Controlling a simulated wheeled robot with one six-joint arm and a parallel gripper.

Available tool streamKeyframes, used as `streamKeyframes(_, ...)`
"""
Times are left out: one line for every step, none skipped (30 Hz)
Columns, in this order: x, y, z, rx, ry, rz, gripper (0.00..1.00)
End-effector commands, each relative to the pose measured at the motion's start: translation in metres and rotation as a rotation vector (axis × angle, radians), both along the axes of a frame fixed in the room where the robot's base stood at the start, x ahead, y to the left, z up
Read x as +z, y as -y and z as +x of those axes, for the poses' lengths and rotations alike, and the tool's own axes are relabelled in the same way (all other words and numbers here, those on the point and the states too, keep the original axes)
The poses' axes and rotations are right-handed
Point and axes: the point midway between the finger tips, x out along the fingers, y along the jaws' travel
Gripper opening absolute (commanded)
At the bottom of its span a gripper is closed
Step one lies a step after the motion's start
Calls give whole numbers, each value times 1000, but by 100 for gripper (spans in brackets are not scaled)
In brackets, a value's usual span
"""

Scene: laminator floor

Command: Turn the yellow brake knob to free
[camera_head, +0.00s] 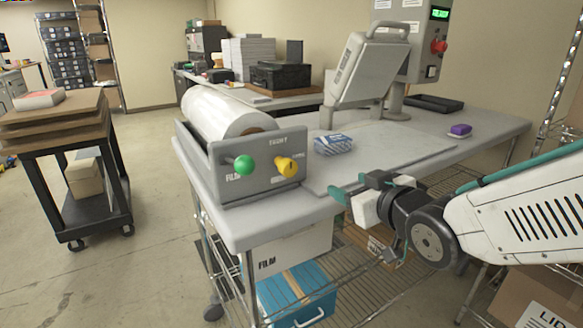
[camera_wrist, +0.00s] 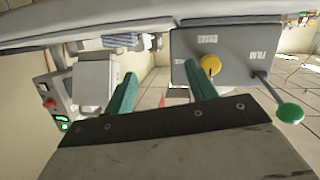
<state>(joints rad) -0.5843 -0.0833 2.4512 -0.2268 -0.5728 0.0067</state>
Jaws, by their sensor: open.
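The yellow brake knob (camera_head: 287,167) is on the right part of the grey front panel (camera_head: 262,178) of the film roll holder. Small white lettering sits around it, too small to read surely. The knob also shows in the wrist view (camera_wrist: 210,64), just beyond the fingertip on the right. My gripper (camera_head: 350,190) is open and empty, in front of the table edge, to the right of the knob and a little lower. In the wrist view its two teal fingers (camera_wrist: 160,84) stand apart with nothing between them. They do not appear to touch the knob.
A green ball-ended lever (camera_head: 244,165) sticks out left of the knob. A white film roll (camera_head: 222,112) lies behind the panel. A blue-and-white box (camera_head: 333,144), a laminator press (camera_head: 366,70) and a purple item (camera_head: 460,129) stand on the table (camera_head: 490,124). A cart (camera_head: 70,140) is at left.

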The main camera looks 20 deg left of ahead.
Motion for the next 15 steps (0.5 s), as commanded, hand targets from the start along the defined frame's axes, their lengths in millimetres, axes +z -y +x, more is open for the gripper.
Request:
streamKeyframes(-1, -24, -6, 56, 38, 36, 56)
streamKeyframes(0, -34, -10, 82, 62, 59, 56)
streamKeyframes(2, -46, -15, 115, 89, 85, 56)
streamKeyframes(3, -54, -18, 134, 106, 104, 56)
streamKeyframes(5, -60, -21, 150, 121, 120, 56)
streamKeyframes(7, -66, -24, 169, 136, 138, 56)
streamKeyframes(7, -70, -25, 178, 145, 148, 56)
streamKeyframes(8, -73, -26, 185, 152, 156, 56)
streamKeyframes(9, -77, -27, 193, 158, 164, 56)
streamKeyframes(10, -80, -26, 195, 161, 168, 56)
streamKeyframes(10, -83, -25, 198, 163, 170, 56)
streamKeyframes(9, -87, -22, 199, 163, 171, 56)
streamKeyframes(10, -90, -19, 199, 164, 170, 56)
streamKeyframes(10, -94, -16, 198, 164, 170, 56)
streamKeyframes(9, -99, -12, 198, 164, 169, 56)
